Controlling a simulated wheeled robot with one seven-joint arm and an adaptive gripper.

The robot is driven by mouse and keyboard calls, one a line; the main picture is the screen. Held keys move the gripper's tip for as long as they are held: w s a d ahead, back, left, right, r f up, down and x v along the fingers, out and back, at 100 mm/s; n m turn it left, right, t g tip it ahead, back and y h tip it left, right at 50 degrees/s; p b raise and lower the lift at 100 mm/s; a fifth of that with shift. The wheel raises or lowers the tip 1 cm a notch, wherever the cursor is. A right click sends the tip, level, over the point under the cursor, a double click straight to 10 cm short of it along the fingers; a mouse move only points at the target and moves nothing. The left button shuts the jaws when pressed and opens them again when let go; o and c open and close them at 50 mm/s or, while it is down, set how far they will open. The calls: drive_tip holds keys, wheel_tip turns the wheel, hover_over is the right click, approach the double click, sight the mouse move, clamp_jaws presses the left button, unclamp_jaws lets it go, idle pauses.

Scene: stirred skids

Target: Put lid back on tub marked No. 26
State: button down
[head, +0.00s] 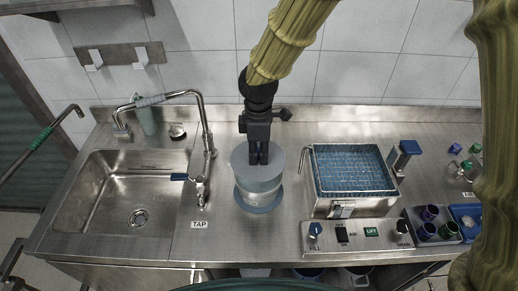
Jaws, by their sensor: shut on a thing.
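My gripper (259,160) points down over the counter left of the water bath and is shut on a pale grey-blue round lid (240,163). The lid's grip point is hidden under the fingers. Directly below is a pale round tub (258,196) with a blue ring around its foot. The lid covers most of the tub's top from this view, so I cannot tell whether it touches the rim or hovers just above. No number is readable on the tub.
A sink (135,192) with taps lies to the left. A water bath (350,178) with a control panel (358,235) stands close on the right. A tray of dark cups (432,226) sits at far right. Some bare steel counter shows around the tub.

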drive_tip(key=f, duration=0.1)
drive_tip(key=w+f+b, duration=0.1)
drive_tip(key=shift+w+f, duration=0.15)
drive_tip(key=shift+f, duration=0.2)
drive_tip(key=shift+f+b, duration=0.35)
drive_tip(key=shift+b, duration=0.05)
drive_tip(key=shift+s+f+b, duration=0.2)
drive_tip(key=shift+s+b, duration=0.1)
drive_tip(key=shift+s, duration=0.1)
drive_tip(key=shift+w+f, duration=0.15)
drive_tip(key=shift+f, duration=0.7)
drive_tip(key=shift+f+p, duration=0.45)
drive_tip(key=shift+f, duration=0.3)
idle(1.8)
drive_tip(key=shift+f+p, duration=0.1)
drive_tip(key=shift+p, duration=0.4)
idle(1.4)
